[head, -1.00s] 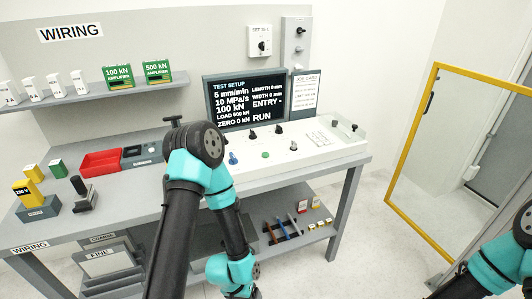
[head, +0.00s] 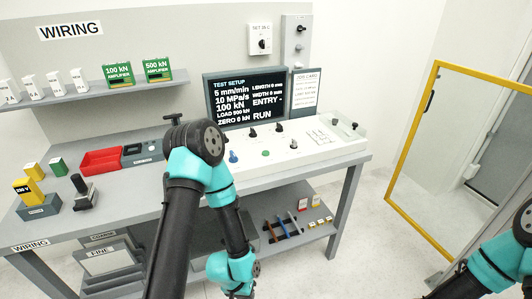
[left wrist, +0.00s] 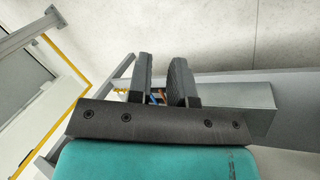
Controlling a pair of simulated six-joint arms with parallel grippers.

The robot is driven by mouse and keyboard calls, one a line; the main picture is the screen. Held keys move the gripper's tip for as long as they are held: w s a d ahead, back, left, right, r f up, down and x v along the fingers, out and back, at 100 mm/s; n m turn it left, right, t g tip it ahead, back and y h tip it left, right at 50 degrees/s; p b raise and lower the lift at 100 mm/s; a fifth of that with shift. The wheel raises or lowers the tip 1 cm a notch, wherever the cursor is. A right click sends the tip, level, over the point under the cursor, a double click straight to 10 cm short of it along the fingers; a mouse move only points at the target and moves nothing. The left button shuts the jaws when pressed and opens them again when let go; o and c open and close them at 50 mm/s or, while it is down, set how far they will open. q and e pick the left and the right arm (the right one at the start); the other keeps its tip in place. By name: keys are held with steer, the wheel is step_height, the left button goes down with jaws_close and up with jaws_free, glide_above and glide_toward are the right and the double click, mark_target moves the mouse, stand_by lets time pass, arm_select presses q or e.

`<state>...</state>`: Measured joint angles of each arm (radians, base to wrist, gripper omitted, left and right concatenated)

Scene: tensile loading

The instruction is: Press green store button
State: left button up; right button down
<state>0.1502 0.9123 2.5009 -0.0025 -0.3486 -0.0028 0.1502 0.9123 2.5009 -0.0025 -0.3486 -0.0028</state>
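A green round button (head: 265,153) sits on the sloped white control panel (head: 308,152) in the head view, among blue, white and black controls. Which of its functions is "store" cannot be read. My left arm crosses in front of the bench and its forearm hangs down, so its gripper is out of the head view. In the left wrist view my left gripper (left wrist: 163,78) shows two dark fingers apart with nothing between them. They are over the floor near the bench's lower part. Only part of my right arm shows at the bottom right of the head view; its gripper is out of frame.
A screen (head: 247,98) reading TEST SETUP and a job card (head: 304,90) stand behind the panel. A red tray (head: 101,161) lies left on the bench. A lower shelf (head: 310,238) holds small parts. A yellow-framed door (head: 392,150) stands right.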

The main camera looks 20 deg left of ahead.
arm_select(q)
jaws_close()
stand_by(0.8)
